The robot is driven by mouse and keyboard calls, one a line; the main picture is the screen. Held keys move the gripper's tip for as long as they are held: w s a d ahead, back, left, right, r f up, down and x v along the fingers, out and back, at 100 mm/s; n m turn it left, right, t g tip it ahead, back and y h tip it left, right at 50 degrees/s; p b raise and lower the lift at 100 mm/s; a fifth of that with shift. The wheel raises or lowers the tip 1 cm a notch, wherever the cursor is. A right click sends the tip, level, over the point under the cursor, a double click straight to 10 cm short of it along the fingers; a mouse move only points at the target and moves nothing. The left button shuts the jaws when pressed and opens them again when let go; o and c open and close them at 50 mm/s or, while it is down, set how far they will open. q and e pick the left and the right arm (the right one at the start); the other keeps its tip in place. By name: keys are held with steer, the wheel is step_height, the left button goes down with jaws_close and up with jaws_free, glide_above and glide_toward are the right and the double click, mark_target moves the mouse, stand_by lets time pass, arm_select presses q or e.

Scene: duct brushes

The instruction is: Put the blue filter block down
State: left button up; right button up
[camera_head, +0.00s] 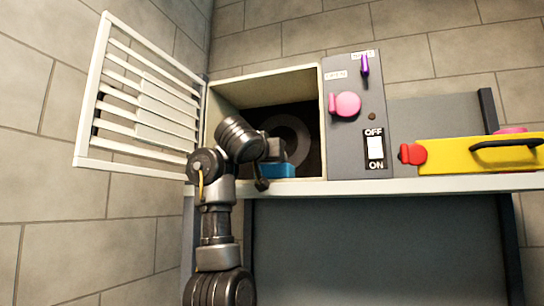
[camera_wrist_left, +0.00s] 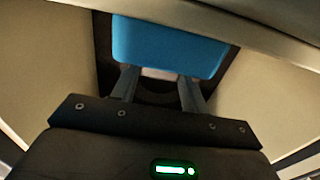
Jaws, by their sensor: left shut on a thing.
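The blue filter block (camera_head: 279,171) is inside the mouth of the square duct box (camera_head: 264,73), low and near its floor. I cannot tell whether it touches the floor. My left gripper (camera_head: 272,156) reaches into the box from the front left and is shut on the block. In the left wrist view the blue block (camera_wrist_left: 170,46) sits at the tips of my left gripper's fingers (camera_wrist_left: 158,88). My arm hides part of the opening. My right gripper is not in view.
A white louvred grille (camera_head: 140,92) stands swung open at the left. Right of the box is a grey panel (camera_head: 345,155) with a pink knob (camera_head: 347,104), a purple lever (camera_head: 365,65) and a switch (camera_head: 375,147). A yellow case (camera_head: 460,157) lies on the shelf (camera_head: 400,186). A round dark ring (camera_head: 290,130) shows inside the duct.

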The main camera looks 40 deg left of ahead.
arm_select(q)
steer(key=shift+s+d, duration=0.1)
steer(key=shift+s, duration=0.05)
steer(key=shift+f, duration=0.2)
steer(key=o, duration=1)
steer(key=shift+r, duration=0.1)
